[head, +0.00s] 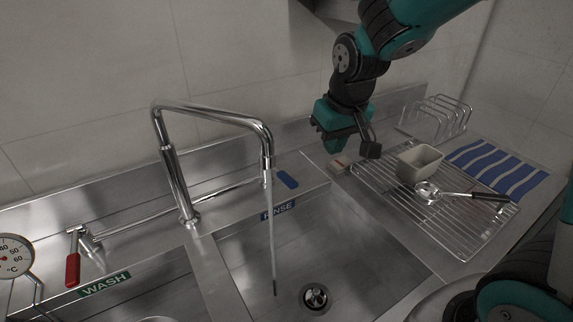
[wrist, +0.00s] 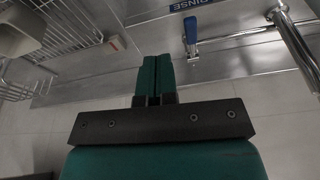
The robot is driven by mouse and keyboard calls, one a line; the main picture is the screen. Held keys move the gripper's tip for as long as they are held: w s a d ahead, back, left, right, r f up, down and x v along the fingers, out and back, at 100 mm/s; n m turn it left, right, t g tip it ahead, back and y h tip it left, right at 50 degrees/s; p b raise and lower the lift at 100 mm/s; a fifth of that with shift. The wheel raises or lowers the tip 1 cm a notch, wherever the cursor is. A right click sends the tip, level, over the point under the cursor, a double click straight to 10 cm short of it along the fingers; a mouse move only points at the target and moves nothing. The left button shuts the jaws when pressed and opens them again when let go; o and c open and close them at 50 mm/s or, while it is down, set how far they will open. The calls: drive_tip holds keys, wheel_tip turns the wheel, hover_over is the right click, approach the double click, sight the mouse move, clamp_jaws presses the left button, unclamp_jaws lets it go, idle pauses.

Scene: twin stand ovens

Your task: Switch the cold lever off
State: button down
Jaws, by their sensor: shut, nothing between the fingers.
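The cold lever has a blue handle (head: 286,179) and sits at the right end of the tap's pipe, behind the RINSE basin. It also shows in the wrist view as a blue handle (wrist: 190,30), above and right of my fingers, with its length pointing away from the wall. The tap (head: 176,175) is chrome, and a thin stream of water (head: 272,235) runs from its spout into the RINSE basin. My gripper (head: 334,152) is to the right of the cold lever and apart from it. Its teal fingers (wrist: 154,62) are shut with nothing between them.
A red-handled lever (head: 72,268) is at the far left by the WASH basin and a dial thermometer (head: 14,256). On the right, a wire rack (head: 367,177) bears a beige tub (head: 419,164) and a ladle (head: 460,194). The wall runs behind the tap.

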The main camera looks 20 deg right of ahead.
drive_tip(key=r+n, duration=0.1)
drive_tip(key=r, duration=0.1)
hover_over(290, 180)
drive_tip(key=p+x, duration=0.1)
drive_tip(key=x, duration=0.3)
drive_tip(key=s+p+x, duration=0.1)
drive_tip(key=x, duration=0.3)
drive_tip(key=s+p+x, duration=0.1)
drive_tip(key=x, duration=0.3)
drive_tip(key=shift+w+f, duration=0.1)
drive_tip(key=shift+f, duration=0.85)
drive_tip(key=shift+s+f+b, duration=0.2)
drive_tip(key=shift+f+b, duration=0.3)
drive_tip(key=shift+f, duration=0.1)
drive_tip(key=shift+s+f+b, duration=0.25)
drive_tip(key=shift+f+b, duration=0.25)
drive_tip(key=shift+f, duration=0.05)
drive_tip(key=shift+d+r, duration=0.1)
